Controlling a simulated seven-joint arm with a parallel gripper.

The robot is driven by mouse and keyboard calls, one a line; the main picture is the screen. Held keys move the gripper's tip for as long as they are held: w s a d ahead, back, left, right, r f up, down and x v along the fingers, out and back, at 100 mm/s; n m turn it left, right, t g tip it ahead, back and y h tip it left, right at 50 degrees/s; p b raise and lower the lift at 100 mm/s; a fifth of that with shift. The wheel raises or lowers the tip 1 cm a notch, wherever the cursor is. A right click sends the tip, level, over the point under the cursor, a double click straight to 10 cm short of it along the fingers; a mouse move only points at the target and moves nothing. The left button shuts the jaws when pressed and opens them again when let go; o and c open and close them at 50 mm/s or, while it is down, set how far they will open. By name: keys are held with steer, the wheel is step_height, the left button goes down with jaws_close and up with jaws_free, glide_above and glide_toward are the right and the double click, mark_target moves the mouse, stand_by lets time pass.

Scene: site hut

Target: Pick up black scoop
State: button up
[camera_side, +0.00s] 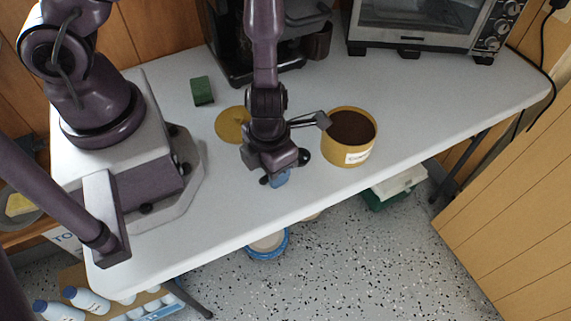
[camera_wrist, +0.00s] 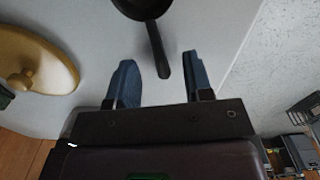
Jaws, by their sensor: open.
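The black scoop (camera_wrist: 143,6) lies on the table, its round bowl at the top edge of the wrist view and partly cut off. Its handle (camera_wrist: 160,52) points down toward my gripper (camera_wrist: 158,62). My gripper is open, with blue fingers on either side of the handle's end in the picture and gaps on both sides. In the side view my gripper (camera_side: 279,178) points down low over the table. The scoop's dark bowl (camera_side: 304,156) shows just to its right, and the handle is hidden. I cannot tell the exact height of the fingertips.
A yellow tub (camera_side: 345,151) with dark brown contents stands close to the right of the scoop. A round yellow lid (camera_side: 230,124) lies behind my gripper, with a green block (camera_side: 202,91) beyond it. A toaster oven (camera_side: 420,24) stands at the back. The table's front edge is nearby.

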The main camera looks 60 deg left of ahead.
steer(key=shift+d+f, duration=0.1)
steer(key=shift+f, duration=0.4)
jaws_close()
steer(key=shift+r, duration=0.2)
